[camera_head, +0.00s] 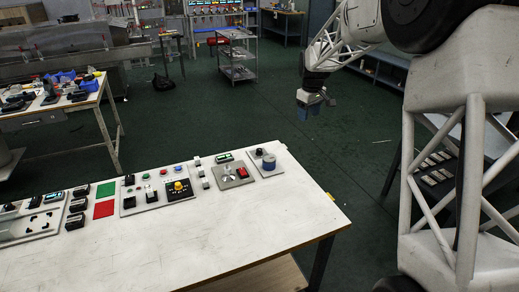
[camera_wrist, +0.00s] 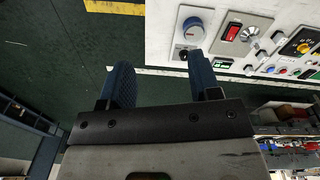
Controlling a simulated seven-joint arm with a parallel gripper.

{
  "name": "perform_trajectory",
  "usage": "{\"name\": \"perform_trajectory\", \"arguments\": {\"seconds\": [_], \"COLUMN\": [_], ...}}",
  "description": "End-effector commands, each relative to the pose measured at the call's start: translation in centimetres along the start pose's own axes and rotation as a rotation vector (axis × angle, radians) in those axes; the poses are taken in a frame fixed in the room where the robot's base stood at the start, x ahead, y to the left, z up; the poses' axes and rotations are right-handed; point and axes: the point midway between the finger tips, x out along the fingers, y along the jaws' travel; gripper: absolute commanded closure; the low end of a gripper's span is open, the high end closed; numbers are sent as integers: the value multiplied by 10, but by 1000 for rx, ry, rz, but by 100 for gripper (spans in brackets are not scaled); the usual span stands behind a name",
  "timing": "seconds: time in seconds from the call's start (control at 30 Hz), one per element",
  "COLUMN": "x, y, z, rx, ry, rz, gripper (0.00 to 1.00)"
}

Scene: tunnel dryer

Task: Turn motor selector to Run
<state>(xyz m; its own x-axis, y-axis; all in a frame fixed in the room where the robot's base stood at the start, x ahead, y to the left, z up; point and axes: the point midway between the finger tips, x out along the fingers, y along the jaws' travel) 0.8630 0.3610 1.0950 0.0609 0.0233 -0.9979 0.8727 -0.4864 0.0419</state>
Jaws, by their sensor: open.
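The motor selector cannot be told for sure; labels are too small to read. At the table's right end, a small panel carries a black knob (camera_head: 260,152) and a blue round knob (camera_head: 269,162); the blue knob also shows in the wrist view (camera_wrist: 194,27). Beside it, a grey panel has a silver dial (camera_head: 228,177) and a red switch (camera_head: 242,172). Further left is a yellow knob on a black plate (camera_head: 178,186). My gripper (camera_head: 314,107) is open and empty, above the floor beyond the table's right end. In the wrist view its fingers (camera_wrist: 160,72) are spread and apart from the panels.
The white control table (camera_head: 230,230) also holds buttons, green and red plates, and black modules on the left. A wire shelf cart (camera_head: 238,60) and a workbench (camera_head: 50,105) stand behind. Green floor around my gripper is clear.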

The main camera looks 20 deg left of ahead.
Motion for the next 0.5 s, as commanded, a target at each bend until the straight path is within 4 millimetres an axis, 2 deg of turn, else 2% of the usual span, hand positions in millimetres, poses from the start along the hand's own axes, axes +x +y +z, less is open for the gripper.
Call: {"name": "perform_trajectory", "arguments": {"seconds": [0.1, 0.5], "x": [20, 88], "y": [0, -8], "z": [-29, -118], "rx": [-46, -197], "ry": [-6, -21], "rz": [-6, -25], "gripper": [43, 43]}}
